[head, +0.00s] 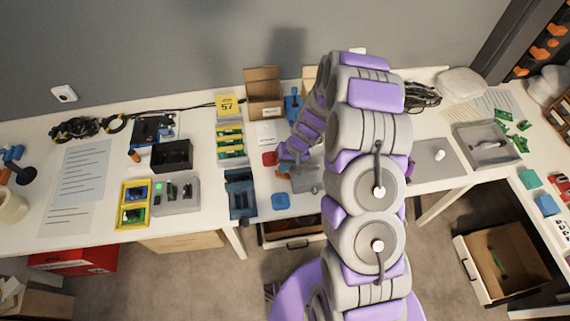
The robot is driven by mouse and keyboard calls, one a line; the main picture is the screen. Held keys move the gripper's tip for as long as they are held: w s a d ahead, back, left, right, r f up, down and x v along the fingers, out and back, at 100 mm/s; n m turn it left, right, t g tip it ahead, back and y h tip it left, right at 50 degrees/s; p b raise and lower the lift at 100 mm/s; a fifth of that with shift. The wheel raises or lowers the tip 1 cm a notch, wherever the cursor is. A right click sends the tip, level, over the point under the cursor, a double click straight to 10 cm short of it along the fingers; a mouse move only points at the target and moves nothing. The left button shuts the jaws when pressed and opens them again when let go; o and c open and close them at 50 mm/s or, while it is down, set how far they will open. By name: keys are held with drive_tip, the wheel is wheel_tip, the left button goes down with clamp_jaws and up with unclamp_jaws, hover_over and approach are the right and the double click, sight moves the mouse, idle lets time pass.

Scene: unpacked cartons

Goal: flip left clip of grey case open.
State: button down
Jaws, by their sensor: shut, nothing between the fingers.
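My arm arches over the table, and my purple gripper (284,158) points down at the middle of the tabletop. It is small in this view, and its fingers are shut with nothing held. A grey case (304,181) appears just below and to the right of the gripper, close to the front edge of the table. My arm covers part of it. The clips are too small to make out, so I cannot tell whether the left one is open or shut. I cannot tell whether the gripper touches the case.
A red item (269,158) lies left of the gripper, and a blue square (280,201) lies in front. A dark blue tray (240,194) stands to the left. An open cardboard box (264,97) is behind. A grey tray (487,145) stands at the right.

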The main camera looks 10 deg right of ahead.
drive_tip(key=shift+d, duration=0.15)
drive_tip(key=shift+d+f+b, duration=0.3)
drive_tip(key=shift+d+f, duration=0.1)
drive_tip(key=shift+d, duration=0.3)
drive_tip(key=shift+r, duration=0.55)
drive_tip(key=a+p+v, duration=0.1)
drive_tip(key=p+v, duration=0.2)
drive_tip(key=v, duration=0.5)
drive_tip(key=shift+r+p, duration=0.3)
drive_tip(key=shift+r, duration=0.3)
drive_tip(key=shift+w+a, duration=0.1)
drive_tip(key=shift+a, duration=0.15)
drive_tip(key=shift+d, duration=0.1)
